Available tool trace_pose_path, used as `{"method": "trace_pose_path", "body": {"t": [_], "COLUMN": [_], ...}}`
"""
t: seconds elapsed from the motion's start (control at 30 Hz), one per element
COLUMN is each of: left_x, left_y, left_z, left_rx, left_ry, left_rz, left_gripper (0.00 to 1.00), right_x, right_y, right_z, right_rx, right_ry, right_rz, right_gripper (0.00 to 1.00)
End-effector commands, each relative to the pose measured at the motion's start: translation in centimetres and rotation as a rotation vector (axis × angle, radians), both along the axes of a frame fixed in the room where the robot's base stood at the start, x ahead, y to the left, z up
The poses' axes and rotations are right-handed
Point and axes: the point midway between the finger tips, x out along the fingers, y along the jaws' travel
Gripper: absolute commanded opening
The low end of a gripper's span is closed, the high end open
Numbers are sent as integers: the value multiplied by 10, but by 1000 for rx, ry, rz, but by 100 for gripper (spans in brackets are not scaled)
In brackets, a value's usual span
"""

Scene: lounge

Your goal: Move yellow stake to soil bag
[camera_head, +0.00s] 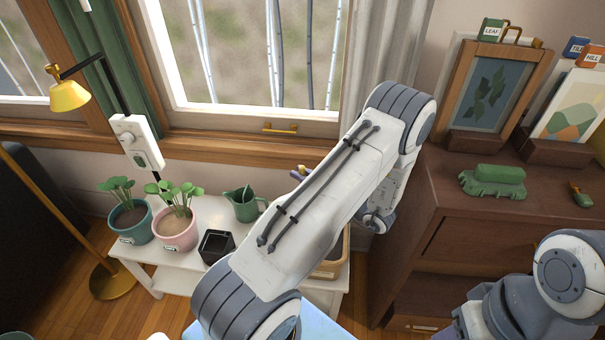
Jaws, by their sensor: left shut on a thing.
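My left arm crosses the middle of the view, and its wrist bends down behind the upper link. My left gripper (300,174) shows only as a small tip left of the arm, by the window sill. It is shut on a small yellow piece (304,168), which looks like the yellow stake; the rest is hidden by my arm. No soil bag can be made out. My right arm is at the lower right, and its gripper is not in view.
A white bench (180,275) holds a teal pot (137,228), a pink pot (178,236), a black pot (214,247), a green jug (244,206) and a partly hidden tan basket (331,270). A brown dresser (465,235) stands right; a floor lamp (69,95) stands left.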

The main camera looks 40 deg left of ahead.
Motion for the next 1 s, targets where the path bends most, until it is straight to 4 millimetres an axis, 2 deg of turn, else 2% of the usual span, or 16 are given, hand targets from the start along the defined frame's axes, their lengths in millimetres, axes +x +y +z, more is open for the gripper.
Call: {"method": "trace_pose_path", "body": {"t": [1.0], "left_x": [0], "left_y": [0], "left_z": [-22], "left_rx": [1], "left_ry": [1], "left_rz": [1], "left_gripper": [0], "right_x": [0], "right_y": [0], "right_z": [-15], "right_rx": [0], "right_ry": [0], "right_rz": [0], "right_gripper": [50]}}
